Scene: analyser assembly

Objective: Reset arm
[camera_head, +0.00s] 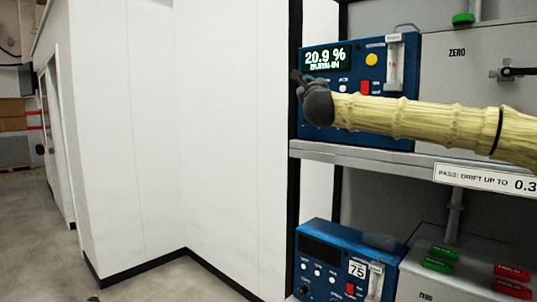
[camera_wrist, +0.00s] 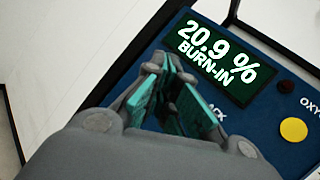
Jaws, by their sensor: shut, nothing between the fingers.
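My gripper (camera_wrist: 164,92) is shut and empty in the wrist view, its teal-padded fingers pointing at the blue analyser. In the head view my gripper (camera_head: 297,78) is a dark grey shape at the end of my pale yellow arm, which reaches in from the right. The upper blue analyser (camera_head: 400,85) stands on the shelf, its display reading "20.9 % BURN-IN". The display (camera_wrist: 222,62) fills the upper part of the wrist view, with a yellow button (camera_wrist: 293,130) to its right. My arm hides part of the analyser's front. I cannot tell the gap between fingertips and panel.
The shelf (camera_head: 370,156) carries a "PASS: DRIFT UP TO 0.3" label. A second blue analyser (camera_head: 335,262) with a dark display stands below, beside green (camera_head: 440,259) and red tags (camera_head: 512,280). A white wall (camera_head: 200,120) stands left, with open floor (camera_head: 35,230) beyond.

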